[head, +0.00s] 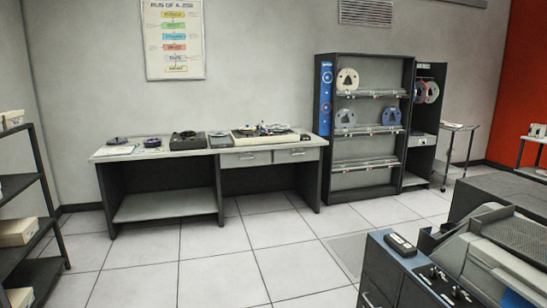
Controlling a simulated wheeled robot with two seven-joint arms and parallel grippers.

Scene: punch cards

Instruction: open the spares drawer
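Two closed drawers sit side by side under the top of a long grey workbench against the back wall: a left drawer (232,161) and a right drawer (285,157). Each has a small handle on its front. No label can be read, so I cannot tell which is the spares drawer. A dark cabinet (381,263) at the lower right also has a handle low on its front. Neither of my grippers is in view.
The workbench (160,155) carries reels and devices. A rack with reels (364,148) stands to its right. Shelves with boxes (20,232) stand at the left edge. A machine (500,255) fills the lower right. The tiled floor (220,265) before the bench is clear.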

